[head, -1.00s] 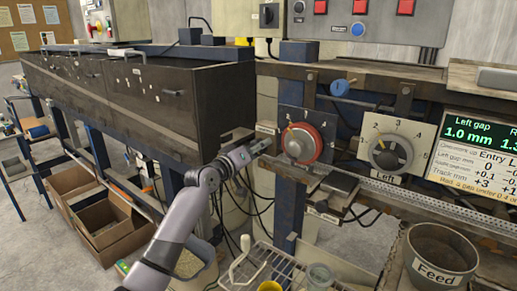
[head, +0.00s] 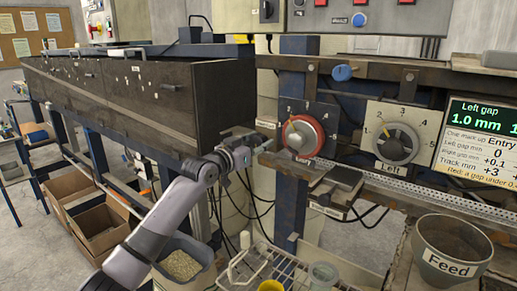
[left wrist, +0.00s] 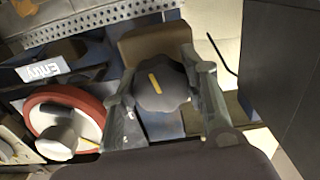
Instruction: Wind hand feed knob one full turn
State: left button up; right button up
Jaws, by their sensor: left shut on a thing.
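In the left wrist view, a dark lobed knob (left wrist: 163,86) with a yellow pointer mark sits between the two fingers of my left gripper (left wrist: 166,82). The fingers are shut on its sides, and the yellow mark runs lengthwise, tilted slightly. In the head view my left gripper (head: 262,144) is at the machine's edge, just left of the red-rimmed dial (head: 303,135); the dark knob is hidden there by the gripper. The red-rimmed dial also shows in the left wrist view (left wrist: 88,98), beside the left finger. My right gripper is not in view.
Right of the red-rimmed dial is a grey "Left" dial (head: 398,144), with a gap display (head: 478,140) beyond it. A blue knob (head: 341,73) is above. A dark cabinet (head: 150,95) stands close at left. A wire rack (head: 265,265) and Feed bucket (head: 450,250) are below.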

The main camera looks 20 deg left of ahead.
pick_arm(q)
jog(key=m, duration=0.3)
jog(key=shift+m, duration=0.4)
jog(key=m+p, duration=0.1)
jog(key=m, duration=0.2)
jog(key=shift+a+r+m, duration=0.1)
jog(key=shift+r+m, duration=0.05)
jog(key=shift+m, duration=0.15)
jog(key=m+p, duration=0.3)
jog(key=m, duration=0.2)
jog(key=shift+p, duration=0.4)
jog(key=m+p, duration=0.2)
jog(key=m, duration=0.1)
jog(key=shift+m+p, duration=0.4)
jog(key=shift+m, duration=0.8)
jog(key=o, duration=1.2)
